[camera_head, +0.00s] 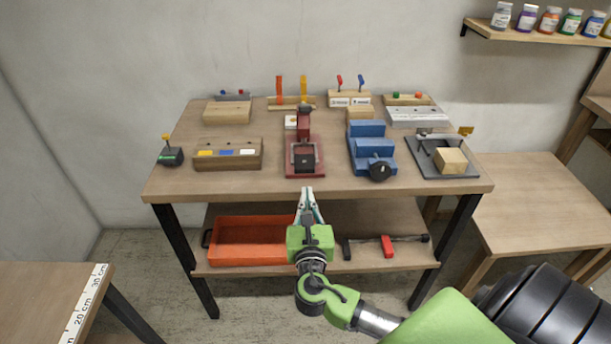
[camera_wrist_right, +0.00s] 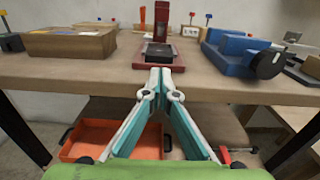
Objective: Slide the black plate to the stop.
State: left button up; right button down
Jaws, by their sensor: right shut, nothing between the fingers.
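The black plate (camera_head: 304,158) is a small dark square on the front part of a red fixture (camera_head: 291,173), near the table's front edge. The black plate (camera_wrist_right: 160,50) also shows in the right wrist view, on the red base just beyond the fingertips. A dark red upright part (camera_head: 304,123) stands behind the plate. I cannot tell which part is the stop. My right gripper (camera_head: 307,190) is shut and empty, in front of the table edge and in line with the red fixture. In the right wrist view its fingertips (camera_wrist_right: 160,70) meet just below the plate.
A wooden block with coloured labels (camera_head: 228,154) stands left of the red fixture, a blue vise (camera_head: 367,145) right of it. A grey base with a wooden block (camera_head: 452,161) is further right. An orange bin (camera_head: 250,222) sits on the lower shelf. The tabletop has narrow gaps between fixtures.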

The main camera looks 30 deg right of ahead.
aim_at(306, 170)
jog(key=x, duration=0.6)
jog(key=shift+w+p, duration=0.15)
jog(key=shift+p, duration=0.15)
jog(key=shift+w+d, duration=0.35)
jog(key=shift+w, duration=0.2)
jog(key=x, duration=0.5)
jog(key=shift+w+d+f, duration=0.1)
jog(key=shift+w+d, duration=0.05)
jog(key=shift+w, duration=0.2)
jog(key=shift+s, duration=0.1)
